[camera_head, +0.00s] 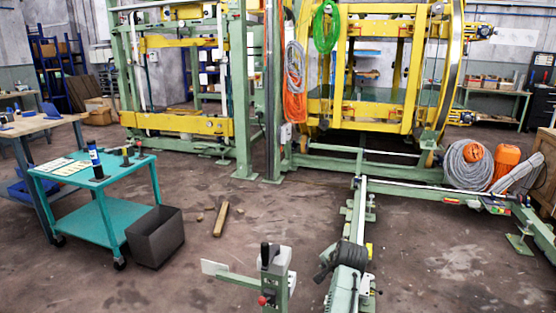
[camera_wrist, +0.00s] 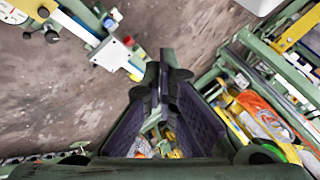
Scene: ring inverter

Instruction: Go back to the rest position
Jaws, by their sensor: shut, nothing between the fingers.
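My gripper (camera_wrist: 165,72) shows in the wrist view with its dark fingers brought together at the tips. Nothing is held between them. The fingers point up the picture, over the brown concrete floor (camera_wrist: 190,30). Green frame parts and orange and yellow items lie beyond the fingers at the right and in the gap between them.
A control post (camera_head: 275,275) with a red button stands low in front. A teal trolley (camera_head: 100,230) and a grey bin (camera_head: 155,237) are at left. The large green and yellow machine (camera_head: 300,100) fills the back. Green rails (camera_head: 350,235) run at right. Open floor lies left of centre.

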